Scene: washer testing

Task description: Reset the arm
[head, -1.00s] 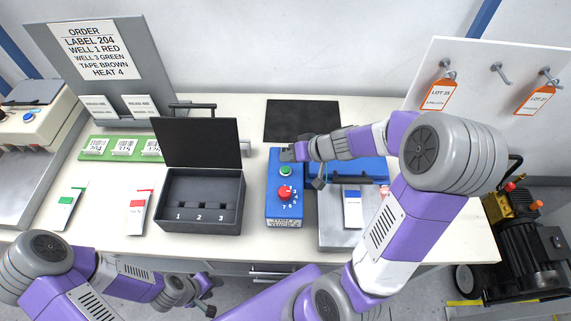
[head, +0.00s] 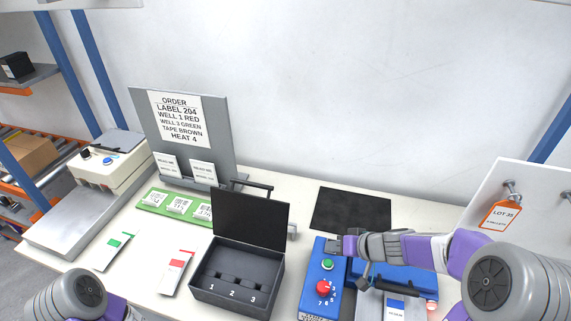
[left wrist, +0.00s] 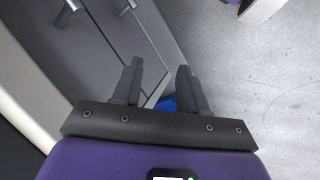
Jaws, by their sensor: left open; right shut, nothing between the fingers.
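My right gripper (head: 334,244) is shut and empty, at the back end of the blue control box (head: 312,286), behind its green button (head: 328,264) and red dial (head: 323,287). I cannot tell whether it touches the box. My right arm reaches in from the right over the bench. My left gripper (left wrist: 160,70) is open and empty in the left wrist view, with a grey cabinet front and the floor beyond its fingers.
An open black case (head: 235,285) with numbered wells stands left of the box. A black mat (head: 351,209) lies behind. A green label tray (head: 176,206), red-marked packet (head: 177,272) and order board (head: 215,130) are further left. An orange tag (head: 501,214) hangs at right.

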